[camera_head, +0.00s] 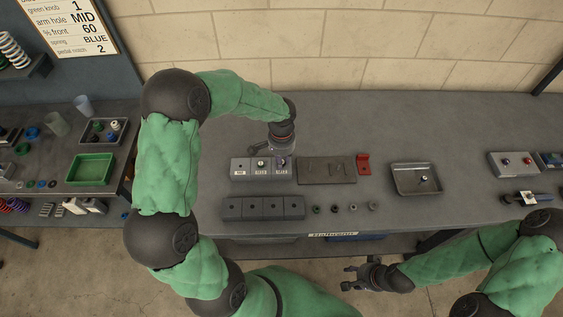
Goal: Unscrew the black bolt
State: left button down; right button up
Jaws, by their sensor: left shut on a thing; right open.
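A grey block with three labelled sections (240,173) stands on the workbench. A silver bolt (261,163) shows in its middle section. My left gripper (281,157) points down over the right section and is shut on a small dark thing there, which looks like the black bolt. The fingers hide most of it, so I cannot tell how far it sits in the block. My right gripper (361,277) is open and empty, low in front of the bench edge.
A dark plate (327,170), a red bracket (364,165) and a metal tray (404,182) with a small part lie to the right. A dark grey block row (263,208) and several small rings stand in front. The bench behind is clear.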

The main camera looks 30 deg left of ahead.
pick_arm(q)
jog(key=shift+f, duration=0.1)
jog(key=shift+n+b, duration=0.3)
jog(key=shift+n, duration=0.4)
jog(key=shift+r, duration=0.25)
jog(key=shift+r+p, duration=2.3)
jog(key=shift+r, duration=0.6)
